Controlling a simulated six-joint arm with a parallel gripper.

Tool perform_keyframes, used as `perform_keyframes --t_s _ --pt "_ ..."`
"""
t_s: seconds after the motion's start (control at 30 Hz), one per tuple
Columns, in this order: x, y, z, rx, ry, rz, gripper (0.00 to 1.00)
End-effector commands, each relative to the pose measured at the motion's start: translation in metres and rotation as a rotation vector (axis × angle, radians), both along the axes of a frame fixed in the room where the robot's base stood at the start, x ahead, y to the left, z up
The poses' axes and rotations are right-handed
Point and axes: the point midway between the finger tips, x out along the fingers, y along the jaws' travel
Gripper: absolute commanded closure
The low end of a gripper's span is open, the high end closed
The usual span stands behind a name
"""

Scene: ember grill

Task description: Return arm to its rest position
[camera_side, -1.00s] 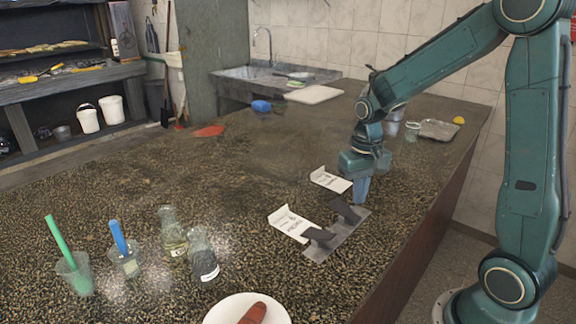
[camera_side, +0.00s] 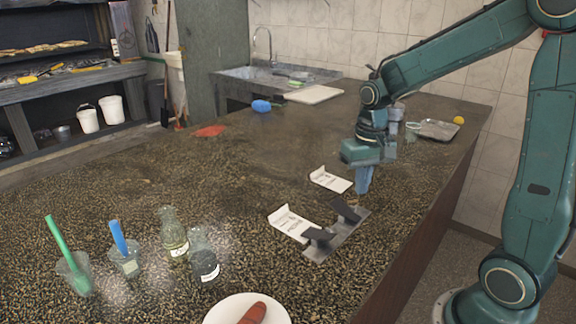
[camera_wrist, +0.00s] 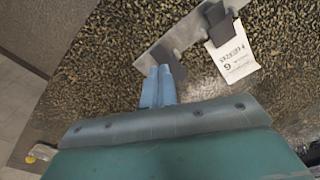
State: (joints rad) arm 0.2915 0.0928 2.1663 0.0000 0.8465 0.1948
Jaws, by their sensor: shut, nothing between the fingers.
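My gripper (camera_side: 363,180) points straight down just above the far end of a grey metal plate (camera_side: 325,250) with two dark blocks on it. Its blue fingers are together and hold nothing. In the wrist view my gripper (camera_wrist: 159,72) shows its two fingers side by side, close to the plate (camera_wrist: 183,36) in the picture. I cannot tell from these views exactly how high the fingertips are.
Two white label cards (camera_side: 291,224) and (camera_side: 330,179) stand left of the plate. A white plate with a sausage (camera_side: 252,313), beakers (camera_side: 125,262) and flasks (camera_side: 204,262) are at the front. A metal tray (camera_side: 438,130) and a yellow ball (camera_side: 458,120) lie at the back right.

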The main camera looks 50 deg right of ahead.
Motion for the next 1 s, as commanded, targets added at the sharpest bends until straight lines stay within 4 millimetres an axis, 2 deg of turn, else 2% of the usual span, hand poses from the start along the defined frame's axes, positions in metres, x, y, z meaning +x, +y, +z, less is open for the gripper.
perform_keyframes --t_s 0.3,0.5,0.8,1.0 --pt "-0.029 0.032 0.044 -0.035 -0.117 0.127 1.00" --pt "-0.053 0.052 0.067 -0.057 -0.197 0.214 1.00" --pt "-0.094 0.076 0.089 -0.088 -0.317 0.341 1.00" --pt "-0.119 0.088 0.096 -0.106 -0.391 0.420 1.00"
